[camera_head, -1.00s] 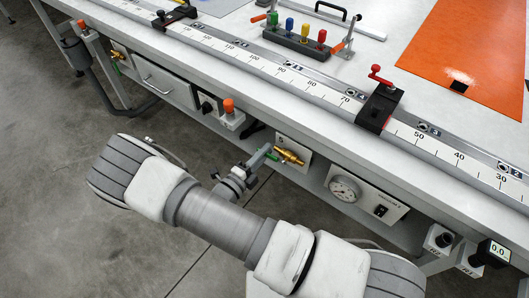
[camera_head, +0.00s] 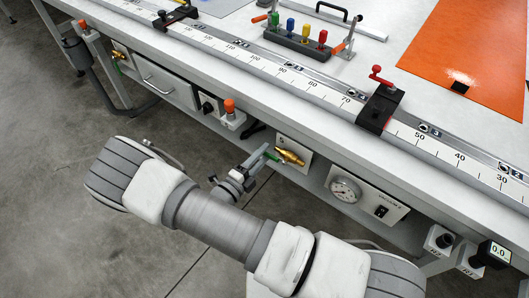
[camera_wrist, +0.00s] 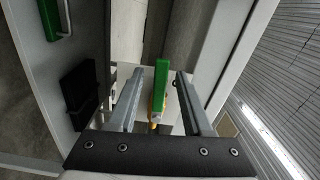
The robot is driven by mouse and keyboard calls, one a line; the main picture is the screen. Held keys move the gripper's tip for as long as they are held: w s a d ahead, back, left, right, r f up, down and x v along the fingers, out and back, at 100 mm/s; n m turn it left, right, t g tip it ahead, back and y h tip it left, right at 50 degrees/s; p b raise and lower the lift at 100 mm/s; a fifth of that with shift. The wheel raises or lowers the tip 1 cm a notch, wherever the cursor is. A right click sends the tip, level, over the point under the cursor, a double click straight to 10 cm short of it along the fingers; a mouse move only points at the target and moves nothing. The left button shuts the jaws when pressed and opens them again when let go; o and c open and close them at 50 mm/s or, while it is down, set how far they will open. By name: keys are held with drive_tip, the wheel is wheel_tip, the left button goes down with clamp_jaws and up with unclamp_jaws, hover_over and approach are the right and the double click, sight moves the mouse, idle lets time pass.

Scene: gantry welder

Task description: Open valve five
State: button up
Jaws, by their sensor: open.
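Valve five is a brass valve (camera_head: 290,157) with a green lever (camera_head: 272,154), mounted on a small light plate under the bench's front edge. In the wrist view, the green lever (camera_wrist: 156,62) stands upright in the picture between my two open fingers, with a gap on each side. A bit of brass shows below it. My gripper (camera_wrist: 159,98) is open and empty around or just short of the lever; the exact depth is hard to tell. In the head view, my gripper (camera_head: 260,158) is at the lever, and my arm hides part of the space below.
A vacuum panel with a round gauge (camera_head: 345,189) and black switch is right of the valve. An orange-topped button (camera_head: 229,107) and a drawer (camera_head: 165,83) are to the left. The bench edge overhangs above. Open floor (camera_head: 60,210) lies in front.

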drive_tip(key=v, duration=1.6)
drive_tip(key=shift+s+a, duration=0.1)
drive_tip(key=shift+s, duration=0.05)
drive_tip(key=w+d+r+m+g+y+p, duration=0.1)
drive_tip(key=d+r+m+g+p, duration=0.1)
drive_tip(key=d+r+m+g, duration=0.7)
drive_tip(key=w+d+r+m+g+p, duration=0.15)
drive_tip(key=d+r+m+g, duration=0.3)
drive_tip(key=r+m, duration=0.85)
drive_tip(key=s+d+r+m+t+y+p, duration=0.1)
drive_tip(key=s+d+r+m+y, duration=0.3)
drive_tip(key=r+m, duration=0.5)
drive_tip(key=s+d+r+m+t+y+p, duration=0.2)
drive_tip(key=s+d+r+m+t+y, duration=0.2)
drive_tip(key=r+m, duration=0.5)
drive_tip(key=shift+d+m+y, duration=1)
drive_tip(key=shift+d+m, duration=0.2)
drive_tip(key=shift+m, duration=2.6)
drive_tip(key=shift+d, duration=0.1)
